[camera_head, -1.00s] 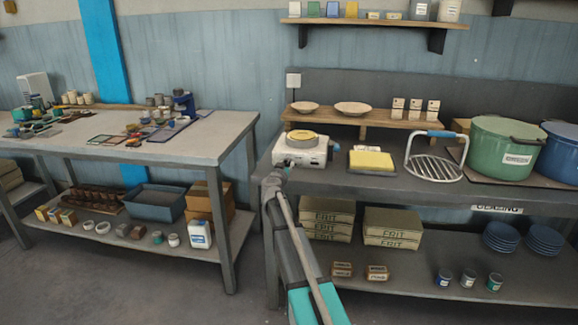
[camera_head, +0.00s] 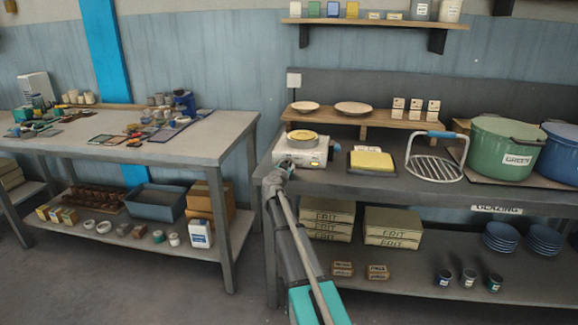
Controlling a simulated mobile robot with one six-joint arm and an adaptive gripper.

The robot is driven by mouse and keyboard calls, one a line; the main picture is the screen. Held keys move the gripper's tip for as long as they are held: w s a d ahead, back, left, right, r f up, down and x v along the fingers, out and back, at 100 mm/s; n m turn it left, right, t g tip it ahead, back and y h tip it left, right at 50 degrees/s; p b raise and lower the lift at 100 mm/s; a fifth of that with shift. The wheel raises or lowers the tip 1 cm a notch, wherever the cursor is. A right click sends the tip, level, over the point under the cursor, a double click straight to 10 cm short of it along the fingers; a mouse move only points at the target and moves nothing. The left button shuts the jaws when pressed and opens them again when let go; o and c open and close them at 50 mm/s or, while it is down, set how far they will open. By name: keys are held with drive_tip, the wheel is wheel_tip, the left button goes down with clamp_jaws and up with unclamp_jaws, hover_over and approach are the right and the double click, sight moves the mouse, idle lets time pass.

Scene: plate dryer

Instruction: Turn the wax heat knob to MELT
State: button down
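The wax heater is a small white box (camera_head: 316,155) with a round pan of yellow wax (camera_head: 302,136) on top. It stands near the left end of the dark right-hand bench. My gripper (camera_head: 284,168) is small and dark at the far end of my arm, by the lower left part of the heater's front. I cannot tell whether it touches the heater. Its fingers are too small to read as open or shut. The heat knob and its MELT mark cannot be made out; the gripper may cover the knob.
A yellow sponge-like block on a dark tray (camera_head: 348,168) lies right of the heater. A wire rack with a blue handle (camera_head: 440,134), a green pot (camera_head: 498,150) and a blue pot (camera_head: 560,155) stand farther right. A wooden riser (camera_head: 380,118) is behind. A gap separates the left table (camera_head: 190,145).

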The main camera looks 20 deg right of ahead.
drive_tip(key=shift+d, duration=0.1)
drive_tip(key=shift+c, duration=1.3)
unclamp_jaws()
drive_tip(key=v, duration=0.7)
drive_tip(key=shift+s+a, duration=0.2)
drive_tip(key=shift+a, duration=0.05)
drive_tip(key=shift+f, duration=0.15)
